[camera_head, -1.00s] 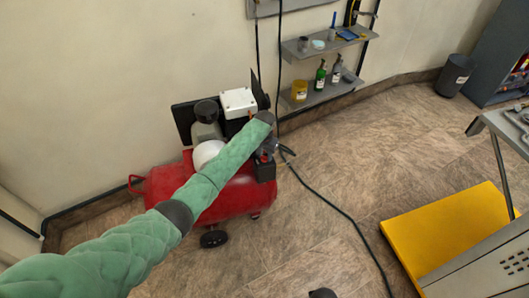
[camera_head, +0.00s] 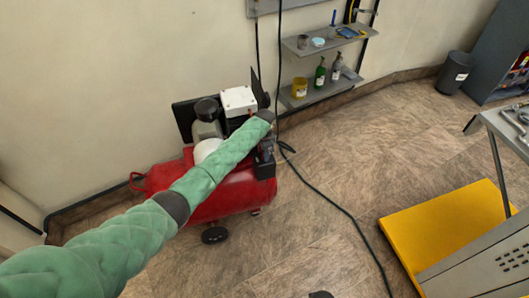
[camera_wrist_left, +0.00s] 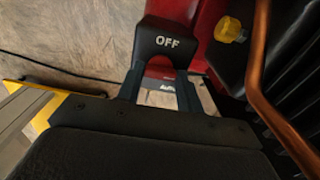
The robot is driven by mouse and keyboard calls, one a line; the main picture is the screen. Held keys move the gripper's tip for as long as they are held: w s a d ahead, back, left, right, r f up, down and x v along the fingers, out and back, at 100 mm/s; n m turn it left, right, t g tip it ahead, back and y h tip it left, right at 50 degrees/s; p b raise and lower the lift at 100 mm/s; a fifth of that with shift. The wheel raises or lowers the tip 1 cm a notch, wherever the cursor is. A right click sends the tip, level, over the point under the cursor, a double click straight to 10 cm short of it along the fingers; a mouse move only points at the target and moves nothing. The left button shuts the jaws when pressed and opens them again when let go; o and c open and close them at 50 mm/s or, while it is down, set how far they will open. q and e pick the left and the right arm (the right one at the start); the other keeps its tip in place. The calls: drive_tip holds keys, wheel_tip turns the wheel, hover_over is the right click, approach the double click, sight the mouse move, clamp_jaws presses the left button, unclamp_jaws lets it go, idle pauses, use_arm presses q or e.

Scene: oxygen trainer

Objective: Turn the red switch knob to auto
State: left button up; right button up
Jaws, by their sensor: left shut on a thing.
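The red air compressor (camera_head: 222,198) stands on the floor by the wall, with a black switch box (camera_head: 265,170) at its right end. My left gripper (camera_head: 267,148) is at this box, partly hidden by its own arm in the head view. In the left wrist view, a black part of the switch marked OFF (camera_wrist_left: 167,42) lies just beyond my left gripper (camera_wrist_left: 160,78). Its two fingers are apart and shut on the red switch knob (camera_wrist_left: 160,73), of which only a small red patch shows between them. A faint label below it is too blurred to read surely.
A copper pipe (camera_wrist_left: 262,80) and a yellow fitting (camera_wrist_left: 229,29) are close to the right of the gripper. A black hose (camera_head: 335,205) runs over the floor. Wall shelves (camera_head: 318,92) hold bottles.

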use_arm(q)
drive_tip(key=shift+m, duration=0.3)
use_arm(e)
drive_tip(key=shift+w+r, duration=0.1)
drive_tip(key=shift+w, duration=0.1)
use_arm(q)
drive_tip(key=o, duration=1)
drive_tip(key=shift+r, duration=0.15)
drive_tip(key=shift+r, duration=0.25)
drive_tip(key=shift+r+b, duration=0.9)
drive_tip(key=shift+r, duration=2.65)
use_arm(e)
drive_tip(key=shift+w+a+r, duration=0.15)
drive_tip(key=shift+a+r, duration=0.05)
drive_tip(key=shift+r, duration=0.7)
drive_tip(key=shift+w+a+r, duration=0.2)
drive_tip(key=shift+r, duration=0.75)
drive_tip(key=shift+w+a+r, duration=0.15)
drive_tip(key=shift+a+r, duration=0.05)
drive_tip(key=shift+r, duration=0.7)
